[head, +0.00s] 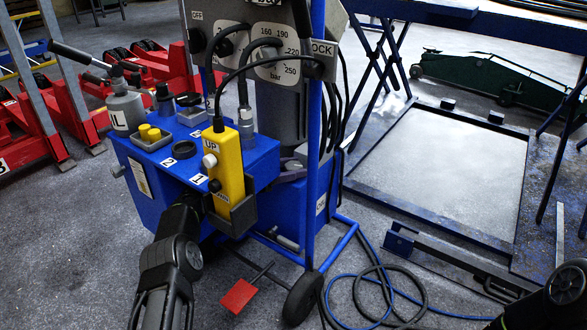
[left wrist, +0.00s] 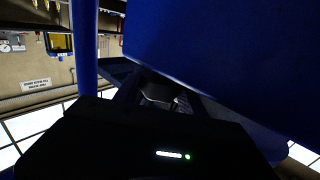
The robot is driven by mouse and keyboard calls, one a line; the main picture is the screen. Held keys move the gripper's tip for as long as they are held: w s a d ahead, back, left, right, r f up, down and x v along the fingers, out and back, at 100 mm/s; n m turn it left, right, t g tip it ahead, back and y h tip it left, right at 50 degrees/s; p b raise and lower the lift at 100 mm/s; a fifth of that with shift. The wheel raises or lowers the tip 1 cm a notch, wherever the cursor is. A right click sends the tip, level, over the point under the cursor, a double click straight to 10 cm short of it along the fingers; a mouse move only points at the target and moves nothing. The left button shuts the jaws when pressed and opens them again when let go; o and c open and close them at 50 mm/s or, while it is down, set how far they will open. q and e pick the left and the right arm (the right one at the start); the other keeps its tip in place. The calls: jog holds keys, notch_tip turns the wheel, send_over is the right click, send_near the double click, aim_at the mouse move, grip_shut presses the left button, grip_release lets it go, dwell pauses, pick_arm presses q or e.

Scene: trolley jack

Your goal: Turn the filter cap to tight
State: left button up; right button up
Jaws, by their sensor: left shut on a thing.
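My left gripper (head: 197,203) reaches up to the front face of the blue tank (head: 150,196), just left of the yellow pendant. In the left wrist view, its dark fingers (left wrist: 160,95) are closed around a small greyish part below the blue tank wall (left wrist: 220,50). I take this part to be the filter cap (left wrist: 158,92); its shape and any marks are mostly hidden by the fingers and shadow. In the head view the gripper hides it.
The yellow pendant (head: 226,165) hangs close to the gripper. An oil bottle (head: 127,108), yellow caps (head: 149,133) and a black ring (head: 184,149) are on the tank top. A blue frame post (head: 314,170) stands right. A red pedal (head: 238,296) and hoses (head: 385,292) lie low.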

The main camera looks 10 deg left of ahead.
dwell(0.3)
pick_arm(q)
jog(key=o, duration=1.1)
jog(key=shift+r+n+t, duration=0.1)
jog(key=shift+n+t, duration=0.3)
